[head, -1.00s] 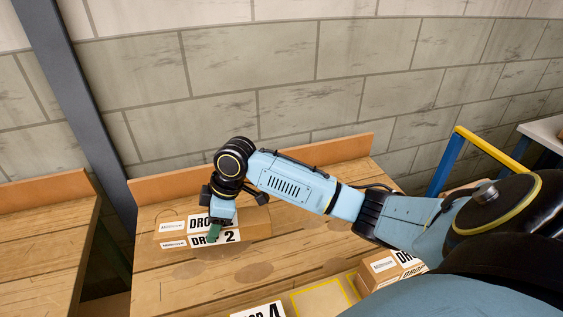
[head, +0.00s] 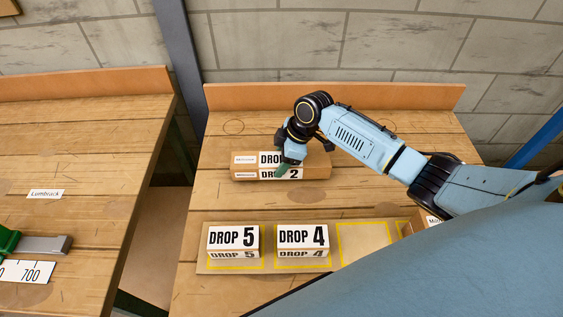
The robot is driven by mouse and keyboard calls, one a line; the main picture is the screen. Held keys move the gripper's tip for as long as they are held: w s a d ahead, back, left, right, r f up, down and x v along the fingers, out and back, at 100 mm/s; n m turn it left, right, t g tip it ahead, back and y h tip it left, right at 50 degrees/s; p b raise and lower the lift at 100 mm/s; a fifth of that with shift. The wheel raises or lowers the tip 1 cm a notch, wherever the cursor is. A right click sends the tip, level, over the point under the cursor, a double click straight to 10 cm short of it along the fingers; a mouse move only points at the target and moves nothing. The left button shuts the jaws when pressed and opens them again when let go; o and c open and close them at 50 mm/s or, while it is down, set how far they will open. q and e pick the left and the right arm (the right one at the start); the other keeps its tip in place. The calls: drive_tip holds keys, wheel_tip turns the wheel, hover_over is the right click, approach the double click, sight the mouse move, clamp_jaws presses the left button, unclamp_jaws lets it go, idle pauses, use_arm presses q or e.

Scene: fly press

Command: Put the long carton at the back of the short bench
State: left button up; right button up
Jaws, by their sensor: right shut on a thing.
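The long carton (head: 262,174), brown with white labels reading "DROP 2", lies lengthwise across the short bench (head: 215,195), in front of its raised back board (head: 225,97). A strip of bare wood shows between carton and board. My right gripper (head: 283,168) comes down from above and is shut on the carton near its middle, partly covering the label. I cannot tell whether the carton touches the bench top or hangs slightly above it. My left gripper is not in view.
Nearer on the bench, a board with yellow-outlined squares (head: 365,238) holds a DROP 5 carton (head: 233,238) and a DROP 4 carton (head: 303,238). One square is empty; another carton (head: 424,219) is half hidden by my arm. A second bench (head: 80,140) stands left, across a gap.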

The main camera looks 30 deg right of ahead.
drive_tip(key=shift+f, duration=0.75)
drive_tip(key=o, duration=1.4)
drive_tip(key=shift+f, duration=0.15)
drive_tip(key=shift+c, duration=0.2)
drive_tip(key=p+v, duration=0.1)
drive_tip(key=v, duration=1.1)
drive_tip(key=shift+p, duration=0.3)
